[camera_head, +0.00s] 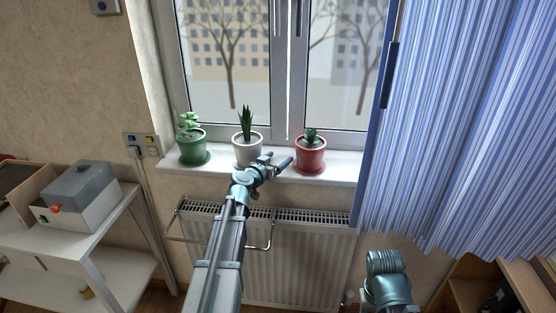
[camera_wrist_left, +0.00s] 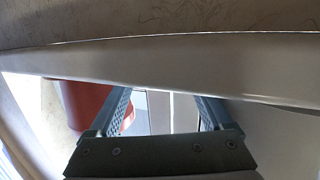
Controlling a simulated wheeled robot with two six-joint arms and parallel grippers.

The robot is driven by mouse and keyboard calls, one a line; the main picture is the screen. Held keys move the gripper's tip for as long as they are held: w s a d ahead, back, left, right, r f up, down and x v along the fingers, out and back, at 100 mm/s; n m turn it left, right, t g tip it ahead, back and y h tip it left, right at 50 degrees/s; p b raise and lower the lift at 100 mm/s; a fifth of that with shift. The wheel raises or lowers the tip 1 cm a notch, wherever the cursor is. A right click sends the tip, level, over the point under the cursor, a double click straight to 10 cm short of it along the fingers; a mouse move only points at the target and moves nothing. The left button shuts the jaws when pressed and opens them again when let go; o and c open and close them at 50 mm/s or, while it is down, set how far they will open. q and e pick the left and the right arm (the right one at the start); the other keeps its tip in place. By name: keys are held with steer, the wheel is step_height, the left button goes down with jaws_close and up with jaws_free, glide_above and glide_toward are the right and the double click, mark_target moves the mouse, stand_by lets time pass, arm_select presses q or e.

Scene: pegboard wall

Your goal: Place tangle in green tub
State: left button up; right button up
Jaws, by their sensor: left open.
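I cannot make out a tangle in either view. The only green container I see is a green pot (camera_head: 194,157) with a leafy plant, at the left end of the window sill. My left gripper (camera_head: 279,161) is open at the front of the sill, between the white pot and the red pot, with nothing seen between its fingers. In the left wrist view the open fingers (camera_wrist_left: 163,98) show with the red pot (camera_wrist_left: 82,100) beside the left one; touching or apart, I cannot tell. My right gripper is not seen, only part of what looks like my right arm.
The sill (camera_head: 225,172) also holds a white pot (camera_head: 247,152) with a spiky plant. Below it is a radiator (camera_head: 300,265) with a rail. A blue striped curtain (camera_head: 460,120) hangs at right. A grey-lidded box (camera_head: 82,198) stands on a white table (camera_head: 110,222) at left.

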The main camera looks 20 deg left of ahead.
arm_select(q)
steer(key=s+a+r+p, duration=0.1)
steer(key=s+r, duration=0.1)
steer(key=s, duration=1)
steer(key=shift+p, duration=0.4)
steer(key=shift+w+a, duration=0.1)
